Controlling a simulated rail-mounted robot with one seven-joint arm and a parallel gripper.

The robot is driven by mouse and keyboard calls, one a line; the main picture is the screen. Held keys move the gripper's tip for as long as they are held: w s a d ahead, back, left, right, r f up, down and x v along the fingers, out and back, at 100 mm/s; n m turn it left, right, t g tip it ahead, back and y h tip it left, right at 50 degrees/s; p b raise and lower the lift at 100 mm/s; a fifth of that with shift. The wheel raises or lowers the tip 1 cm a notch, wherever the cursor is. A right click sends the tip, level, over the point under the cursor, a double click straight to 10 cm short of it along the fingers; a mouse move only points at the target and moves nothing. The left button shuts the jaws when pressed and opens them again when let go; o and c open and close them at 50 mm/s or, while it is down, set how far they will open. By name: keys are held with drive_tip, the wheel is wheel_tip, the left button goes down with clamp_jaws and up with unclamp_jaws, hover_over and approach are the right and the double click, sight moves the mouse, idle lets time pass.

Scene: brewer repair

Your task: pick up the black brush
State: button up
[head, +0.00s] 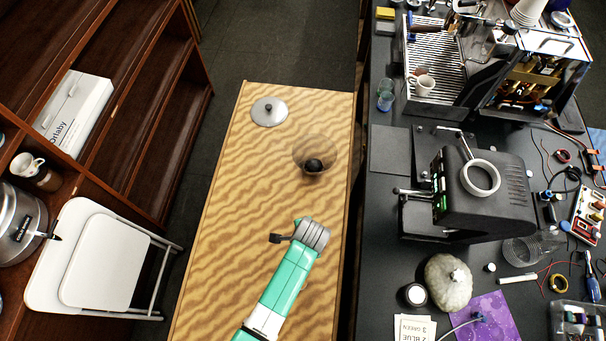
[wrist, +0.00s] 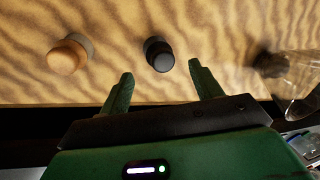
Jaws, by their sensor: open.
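A black round-topped object (wrist: 158,54), which looks like the black brush, stands on the wood-grain table in the wrist view. It is just ahead of my gripper (wrist: 161,76), roughly in line with the gap between the fingers. My gripper is open with nothing held between its fingers. In the head view I cannot make out the brush; my green arm covers part of the table there, and the fingers are not clearly visible.
A similar object with a light wooden top (wrist: 68,54) stands left of the brush. A clear flared vessel with a dark part (head: 314,164) stands farther up the table (head: 215,255); a round metal lid (head: 269,112) lies beyond. The crowded black counter (head: 385,265) is to the right.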

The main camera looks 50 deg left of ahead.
drive_tip(key=x, duration=0.5)
drive_tip(key=shift+s+f+b, duration=0.1)
drive_tip(key=shift+f+b, duration=0.05)
drive_tip(key=shift+b, duration=0.15)
drive_tip(key=c, duration=1.1)
